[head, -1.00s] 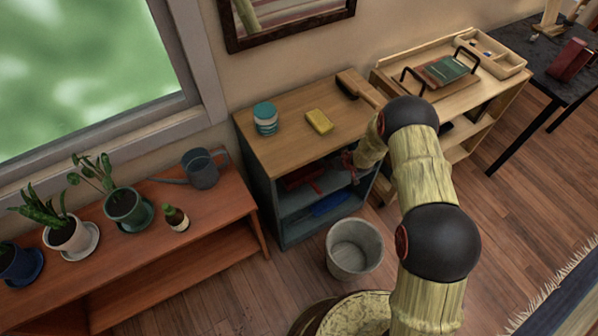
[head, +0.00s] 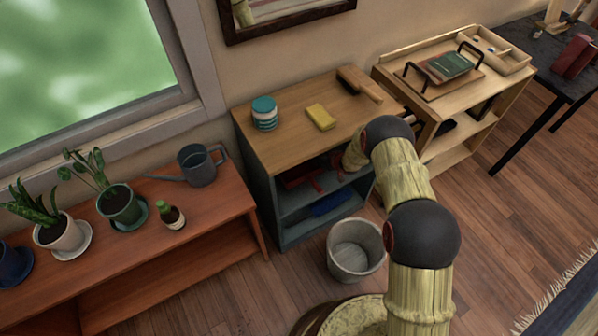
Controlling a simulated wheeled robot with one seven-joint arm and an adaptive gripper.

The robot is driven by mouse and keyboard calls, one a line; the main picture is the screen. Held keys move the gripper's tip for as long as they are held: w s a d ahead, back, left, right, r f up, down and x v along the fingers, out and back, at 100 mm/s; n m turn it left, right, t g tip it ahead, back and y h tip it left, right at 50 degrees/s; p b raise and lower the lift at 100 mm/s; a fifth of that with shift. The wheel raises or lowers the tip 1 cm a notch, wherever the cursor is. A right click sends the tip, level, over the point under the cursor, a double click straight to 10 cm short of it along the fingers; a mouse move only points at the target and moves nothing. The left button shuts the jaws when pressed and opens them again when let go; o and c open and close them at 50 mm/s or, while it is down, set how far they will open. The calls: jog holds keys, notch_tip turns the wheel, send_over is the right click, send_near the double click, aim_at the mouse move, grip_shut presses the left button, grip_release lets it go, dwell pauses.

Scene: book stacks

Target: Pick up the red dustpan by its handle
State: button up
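The red dustpan (head: 298,179) lies on the upper inner shelf of the dark blue-grey cabinet (head: 262,190), in shadow under the wooden top. Only part of it shows, and a narrow red part reaches toward the shelf's open front. My gripper (head: 342,171) is at the cabinet's open front, just right of that red part. The gripper is small, dark and partly hidden by my own arm. I cannot tell whether its fingers touch the dustpan or whether they are open or shut.
A blue item (head: 331,203) lies on the shelf below. A grey bucket (head: 355,250) stands on the floor in front. A light wooden shelf unit (head: 449,158) stands at right.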

jog(key=shift+r, duration=0.1)
jog(key=c, duration=0.3)
grip_shut()
dwell(0.5)
